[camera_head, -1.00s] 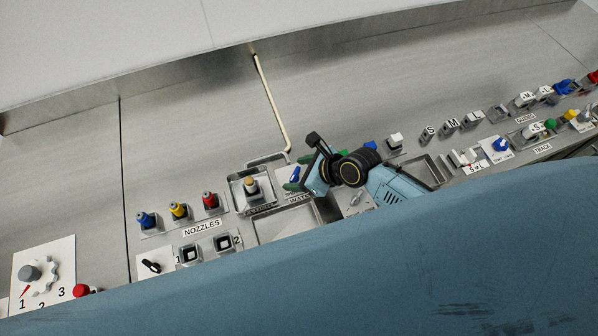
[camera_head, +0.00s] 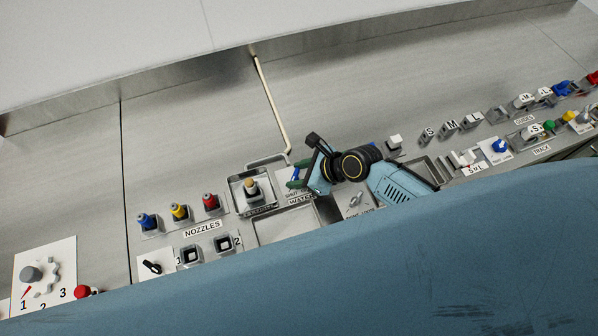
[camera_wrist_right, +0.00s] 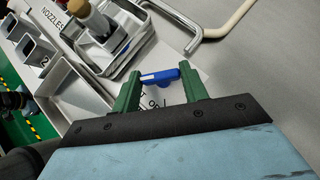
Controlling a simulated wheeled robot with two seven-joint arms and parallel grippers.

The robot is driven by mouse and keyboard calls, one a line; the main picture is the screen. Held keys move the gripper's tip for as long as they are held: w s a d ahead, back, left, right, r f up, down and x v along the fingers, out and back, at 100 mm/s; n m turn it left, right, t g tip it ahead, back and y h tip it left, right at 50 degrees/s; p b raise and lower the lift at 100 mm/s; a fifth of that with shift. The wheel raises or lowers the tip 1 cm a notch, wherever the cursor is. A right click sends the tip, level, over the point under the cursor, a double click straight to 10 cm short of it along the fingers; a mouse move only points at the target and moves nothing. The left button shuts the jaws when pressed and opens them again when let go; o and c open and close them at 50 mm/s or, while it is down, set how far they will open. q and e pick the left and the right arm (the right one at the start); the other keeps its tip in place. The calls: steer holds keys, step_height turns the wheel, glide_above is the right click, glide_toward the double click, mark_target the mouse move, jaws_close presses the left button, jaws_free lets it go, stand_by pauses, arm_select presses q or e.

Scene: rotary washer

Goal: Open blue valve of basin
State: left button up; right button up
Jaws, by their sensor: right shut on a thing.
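The blue valve handle (camera_wrist_right: 163,77) sits on the label plate of the basin panel, between the green fingertips of my right gripper (camera_wrist_right: 158,84) in the right wrist view. The gripper is shut on it. In the head view the blue valve (camera_head: 294,174) shows only as a small blue piece beside the right gripper (camera_head: 297,176), whose wrist hides part of the plate. The basin (camera_head: 268,232) is a recessed metal tray just below the WATER label. My left gripper is not in view.
A metal holder with a wooden-topped brush (camera_head: 252,188) stands left of the valve. Blue, yellow and red nozzles (camera_head: 179,211) are farther left. A bent pipe (camera_head: 272,105) runs behind. Knobs and lettered blocks (camera_head: 452,127) line the right side.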

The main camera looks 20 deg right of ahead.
steer(key=shift+w+n+g+y, duration=0.15)
steer(key=shift+n+g+y, duration=0.35)
steer(key=shift+n+g, duration=0.5)
steer(key=n+g, duration=0.2)
steer(key=n, duration=0.1)
steer(key=n+g, duration=0.1)
steer(key=shift+w+d+n+y+b, duration=0.1)
steer(key=shift+w+n+y+b, duration=0.15)
steer(key=shift+n+y+b, duration=0.15)
steer(key=n+g+b, duration=0.1)
steer(key=n, duration=0.1)
steer(key=n+g+b, duration=0.1)
steer(key=n+g, duration=0.1)
steer(key=shift+w+f+n+h, duration=0.1)
steer(key=shift+w+n+h, duration=0.1)
steer(key=shift+n+h, duration=0.1)
steer(key=shift+w+n+g+h+b, duration=0.1)
steer(key=shift+n+g+h+b, duration=0.85)
steer(key=shift+n+g, duration=0.85)
steer(key=shift+n, duration=0.5)
steer(key=o, duration=1)
